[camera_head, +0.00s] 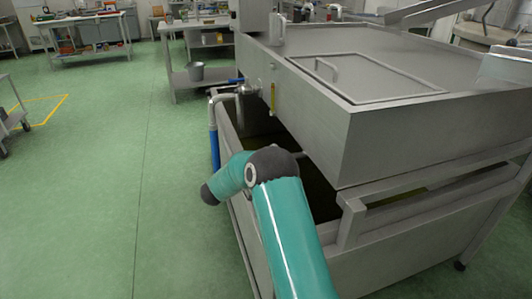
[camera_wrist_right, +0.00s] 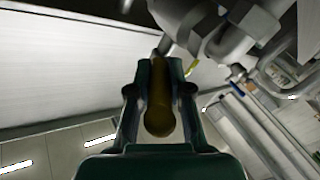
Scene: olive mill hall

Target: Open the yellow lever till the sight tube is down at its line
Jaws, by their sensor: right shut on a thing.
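The yellow lever (camera_wrist_right: 158,118) shows as a dark yellow, round-ended bar in the right wrist view. My right gripper (camera_wrist_right: 158,72) is shut on it, with a finger on each side. In the head view my teal right arm hides the gripper and the lever. The sight tube (camera_head: 273,96) is a slim upright yellow strip on the front wall of the steel tank (camera_head: 400,135). Its line is too small to make out. My left gripper is in neither view.
A steel valve (camera_head: 245,90) with a blue handle (camera_head: 236,80) and a bent pipe (camera_head: 215,100) sits left of the sight tube. A lower open trough (camera_head: 350,262) stands beneath the tank. The green floor (camera_head: 100,180) at left is mostly clear.

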